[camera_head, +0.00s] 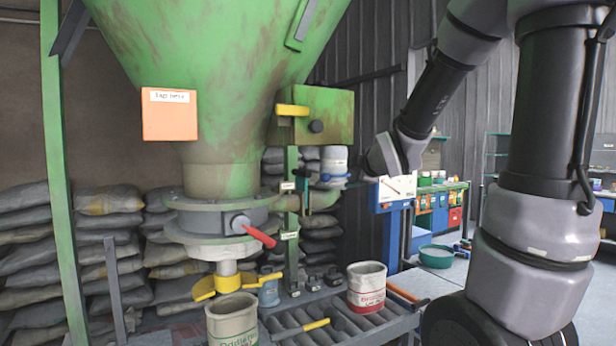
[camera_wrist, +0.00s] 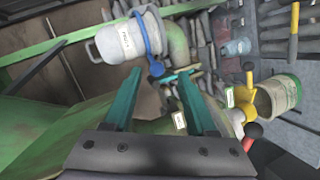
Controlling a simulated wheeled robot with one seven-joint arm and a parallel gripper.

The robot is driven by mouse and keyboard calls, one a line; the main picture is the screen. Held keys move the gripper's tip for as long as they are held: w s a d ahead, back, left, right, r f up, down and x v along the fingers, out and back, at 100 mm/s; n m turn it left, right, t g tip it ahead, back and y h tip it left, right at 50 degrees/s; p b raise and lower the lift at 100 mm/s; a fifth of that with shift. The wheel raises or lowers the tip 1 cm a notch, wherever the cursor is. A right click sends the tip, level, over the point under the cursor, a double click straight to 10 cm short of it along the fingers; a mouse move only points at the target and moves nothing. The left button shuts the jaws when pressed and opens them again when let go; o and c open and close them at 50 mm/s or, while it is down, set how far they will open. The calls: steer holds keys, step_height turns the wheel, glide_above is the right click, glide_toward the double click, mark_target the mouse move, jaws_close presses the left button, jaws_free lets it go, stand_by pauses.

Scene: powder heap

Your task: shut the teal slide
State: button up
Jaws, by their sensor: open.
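The teal slide (camera_head: 303,187) shows as a narrow upright strip where the bent side pipe (camera_head: 322,200) meets the green post. In the wrist view the teal slide (camera_wrist: 180,74) is a short bar across the end of the pipe elbow (camera_wrist: 177,42), beyond my fingertips. I cannot tell how far out it stands. My gripper (camera_wrist: 160,72) has two teal fingers spread apart with nothing between them. The right fingertip overlaps the slide in the picture; I cannot see contact. In the head view my wrist is right of the pipe and its fingers do not show clearly.
A white container (camera_head: 334,158) with a blue clamp tops the side pipe. The green hopper (camera_head: 215,60) has a red-handled valve (camera_head: 258,236) and a yellow part (camera_head: 217,286) below. Two buckets (camera_head: 232,318) (camera_head: 367,287) stand near the roller rack (camera_head: 345,322). Sacks are stacked behind.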

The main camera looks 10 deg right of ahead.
mark_target(310, 175)
steer(key=w+a+n+t+y, duration=0.1)
steer(key=w+a+n, duration=0.2)
steer(key=w+n, duration=0.1)
steer(key=w+a+f+n+y, duration=0.1)
steer(key=w+a+n+y, duration=0.1)
steer(key=w, duration=0.4)
steer(key=w+a+n+t+y, duration=0.1)
steer(key=w+a+n, duration=0.3)
steer(key=n, duration=0.3)
steer(key=shift+w+a+f+t+y, duration=0.25)
steer(key=shift+w+f+t+y, duration=0.05)
steer(key=shift+w, duration=0.25)
jaws_close()
stand_by(0.5)
